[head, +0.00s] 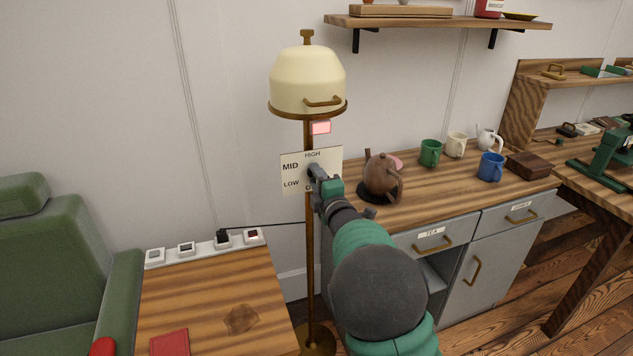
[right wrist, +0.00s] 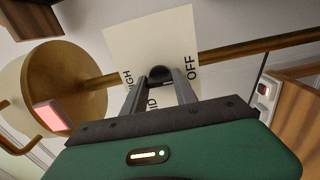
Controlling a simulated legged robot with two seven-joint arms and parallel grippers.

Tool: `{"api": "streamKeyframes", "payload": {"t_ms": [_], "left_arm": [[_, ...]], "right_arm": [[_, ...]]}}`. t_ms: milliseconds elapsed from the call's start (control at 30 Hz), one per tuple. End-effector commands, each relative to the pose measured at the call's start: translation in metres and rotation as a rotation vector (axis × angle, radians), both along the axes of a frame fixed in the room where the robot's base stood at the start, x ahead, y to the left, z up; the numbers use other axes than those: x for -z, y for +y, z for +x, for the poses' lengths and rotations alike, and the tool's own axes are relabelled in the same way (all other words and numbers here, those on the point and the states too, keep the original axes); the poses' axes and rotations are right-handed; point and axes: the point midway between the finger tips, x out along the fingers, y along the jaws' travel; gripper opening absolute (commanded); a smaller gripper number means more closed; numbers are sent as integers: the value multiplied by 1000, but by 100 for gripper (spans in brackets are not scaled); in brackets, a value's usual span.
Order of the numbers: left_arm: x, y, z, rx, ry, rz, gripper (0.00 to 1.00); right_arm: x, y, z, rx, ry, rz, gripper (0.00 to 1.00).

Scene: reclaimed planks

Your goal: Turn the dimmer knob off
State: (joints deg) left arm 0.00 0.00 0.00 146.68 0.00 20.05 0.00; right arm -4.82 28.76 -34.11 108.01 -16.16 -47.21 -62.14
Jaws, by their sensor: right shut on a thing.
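In the right wrist view the plate (right wrist: 150,40) shows HIGH, part of MID, and OFF. The dark round dimmer knob (right wrist: 160,74) sits between the fingertips. My right gripper (head: 318,176) is shut on the knob; it also shows in the right wrist view (right wrist: 160,82). The knob's pointer cannot be made out. A small pinkish-red light (head: 320,128) glows under the lamp shade. My left gripper is not in view.
A counter (head: 420,193) at right holds a brown teapot (head: 381,176), a green mug (head: 430,152), a blue mug (head: 491,167) and more. A wooden table (head: 205,300) with a socket strip (head: 200,248) stands at lower left, beside a green armchair (head: 55,260).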

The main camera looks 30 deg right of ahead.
Motion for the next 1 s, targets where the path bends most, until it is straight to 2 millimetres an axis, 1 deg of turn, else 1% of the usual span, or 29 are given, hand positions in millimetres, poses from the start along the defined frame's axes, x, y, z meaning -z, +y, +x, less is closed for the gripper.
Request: {"api": "streamKeyframes", "payload": {"t_ms": [33, 533, 567, 700, 733, 1000], "left_arm": [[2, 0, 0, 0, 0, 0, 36], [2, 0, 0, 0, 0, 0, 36], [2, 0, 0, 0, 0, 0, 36], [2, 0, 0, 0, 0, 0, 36], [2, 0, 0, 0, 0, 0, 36], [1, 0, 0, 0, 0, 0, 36]], "right_arm": [[9, 3, 0, -3, 19, -5, 0], [10, 3, 0, -4, 26, -24, 0], [10, 3, 0, -4, 26, -24, 35], [8, 3, 0, -4, 22, -24, 54], [7, 3, 0, -3, 21, -25, 56], [3, 2, -2, -2, 14, -24, 56]]}}
